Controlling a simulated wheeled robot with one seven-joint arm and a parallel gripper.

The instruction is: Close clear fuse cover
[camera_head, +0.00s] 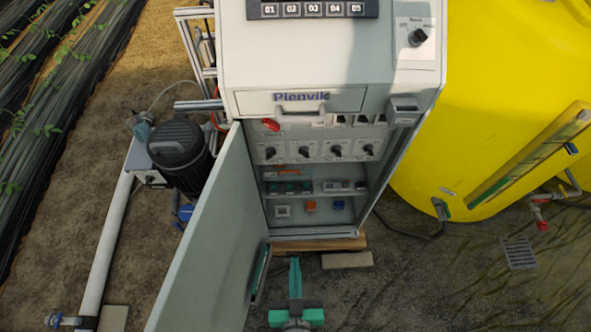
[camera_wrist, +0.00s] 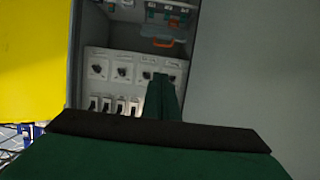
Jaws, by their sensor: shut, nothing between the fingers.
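The fuse row (camera_head: 285,188) sits on a shelf inside the open cabinet, with green-based blocks at its left. An orange-edged piece just above the fuses, seemingly the clear fuse cover (camera_head: 278,177), appears raised; its clear part is hard to make out. In the wrist view an orange handle on this cover (camera_wrist: 160,43) shows beside the fuses (camera_wrist: 168,13), with the picture turned over. My gripper (camera_head: 294,262) is shut and empty, low in front of the cabinet and apart from the cover. Its fingers (camera_wrist: 161,80) overlap the knob row in the wrist view.
The cabinet door (camera_head: 205,240) stands open on the left, close beside my gripper. A row of knobs (camera_head: 319,150) lies above the fuses. A yellow tank (camera_head: 480,110) stands at right, and a dark motor (camera_head: 180,150) at left.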

